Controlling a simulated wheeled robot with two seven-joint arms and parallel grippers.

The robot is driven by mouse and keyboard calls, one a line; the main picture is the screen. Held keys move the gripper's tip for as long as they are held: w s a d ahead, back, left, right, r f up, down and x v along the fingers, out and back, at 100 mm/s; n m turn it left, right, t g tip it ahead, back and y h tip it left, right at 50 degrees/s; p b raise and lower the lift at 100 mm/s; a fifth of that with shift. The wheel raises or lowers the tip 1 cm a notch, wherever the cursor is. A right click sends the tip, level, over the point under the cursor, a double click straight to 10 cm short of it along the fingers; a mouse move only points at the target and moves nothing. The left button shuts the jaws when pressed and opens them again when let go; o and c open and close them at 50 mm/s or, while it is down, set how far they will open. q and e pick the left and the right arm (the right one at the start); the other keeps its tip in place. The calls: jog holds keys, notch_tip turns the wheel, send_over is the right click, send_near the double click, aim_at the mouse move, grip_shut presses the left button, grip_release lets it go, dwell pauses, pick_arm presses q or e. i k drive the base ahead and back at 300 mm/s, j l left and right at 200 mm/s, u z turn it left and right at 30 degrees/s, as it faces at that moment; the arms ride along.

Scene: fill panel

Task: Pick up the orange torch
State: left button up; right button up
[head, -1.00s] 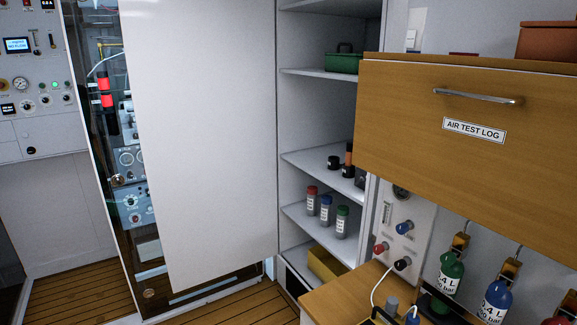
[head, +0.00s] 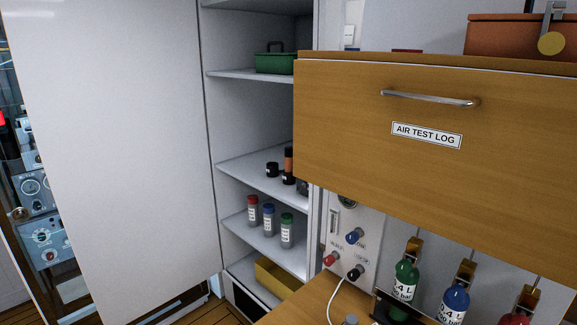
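A small upright cylinder, orange in the middle and black at its ends, looks like the orange torch (head: 289,160). It stands on the middle shelf (head: 240,170) of the open white cabinet, close to the cabinet's right side. A short black object (head: 272,170) stands just left of it, and a dark grey item is partly hidden to its right. Neither of my grippers shows in the head view.
A wooden drawer front (head: 400,150) labelled AIR TEST LOG juts out right of the shelves. A white door (head: 120,150) stands left. Capped jars (head: 268,220) are on the shelf below, a green box (head: 275,63) above. Gas bottles (head: 405,280) stand lower right.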

aim_at(288, 150)
jog(key=z, duration=0.5)
jog(key=i+j+z, duration=0.2)
jog(key=j+z, duration=0.2)
jog(key=i+j+z, duration=0.1)
jog(key=j+z, duration=0.7)
jog(key=i, duration=0.05)
